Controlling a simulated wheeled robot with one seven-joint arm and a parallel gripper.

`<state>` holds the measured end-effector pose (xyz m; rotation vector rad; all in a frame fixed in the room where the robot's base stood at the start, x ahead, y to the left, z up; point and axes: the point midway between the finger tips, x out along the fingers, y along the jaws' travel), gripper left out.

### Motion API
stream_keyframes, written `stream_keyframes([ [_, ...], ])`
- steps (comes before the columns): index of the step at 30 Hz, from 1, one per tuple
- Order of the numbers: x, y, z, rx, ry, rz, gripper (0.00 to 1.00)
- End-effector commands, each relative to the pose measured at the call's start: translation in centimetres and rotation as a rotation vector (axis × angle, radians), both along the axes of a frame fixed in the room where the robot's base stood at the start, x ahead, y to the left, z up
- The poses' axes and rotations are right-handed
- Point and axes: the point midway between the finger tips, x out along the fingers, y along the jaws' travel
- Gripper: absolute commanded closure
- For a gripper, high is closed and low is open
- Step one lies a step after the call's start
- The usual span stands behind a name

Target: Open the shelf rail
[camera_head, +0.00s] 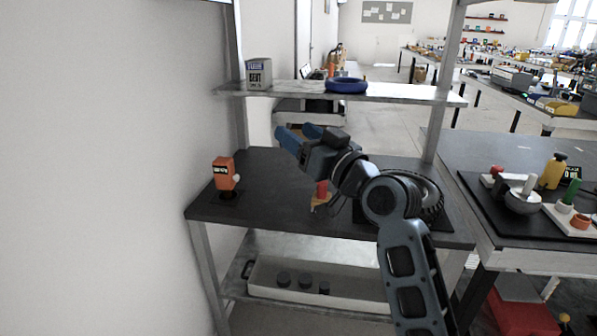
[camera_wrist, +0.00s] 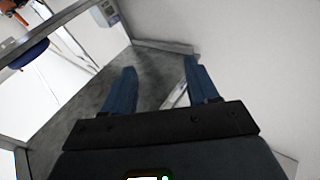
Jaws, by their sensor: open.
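My gripper (camera_head: 299,133) is in the air above the dark worktop, in front of and below the upper shelf (camera_head: 400,92). Its two blue fingers are apart with nothing between them, as the wrist view also shows (camera_wrist: 159,70). A long pale drawer-like tray (camera_head: 350,299) lies on the low shelf under the worktop, with several dark round pieces inside. A black handle (camera_head: 247,268) shows at its left end. My gripper is well above the tray and touches nothing. I cannot tell which part is the shelf rail.
An orange device (camera_head: 224,175) stands at the worktop's left. A red-topped item (camera_head: 321,190) and a black tyre (camera_head: 432,195) are near my arm. A grey box (camera_head: 259,73) and blue ring (camera_head: 347,86) sit on the upper shelf. A white wall (camera_head: 110,170) bounds the left.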

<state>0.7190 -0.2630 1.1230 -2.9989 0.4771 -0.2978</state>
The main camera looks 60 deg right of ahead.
Motion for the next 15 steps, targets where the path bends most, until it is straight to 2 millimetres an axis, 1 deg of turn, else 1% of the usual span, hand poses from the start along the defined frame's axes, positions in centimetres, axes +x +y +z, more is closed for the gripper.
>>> stream_keyframes([
  [1,-0.1,0.7,-1.0,0.013,0.007,0.002,0.41],
  [6,-0.4,2.3,-3.0,0.041,0.021,0.0,0.41],
  [10,-0.6,3.1,-4.1,0.056,0.028,-0.002,0.41],
  [15,-0.8,3.7,-4.8,0.064,0.033,-0.003,0.41],
])
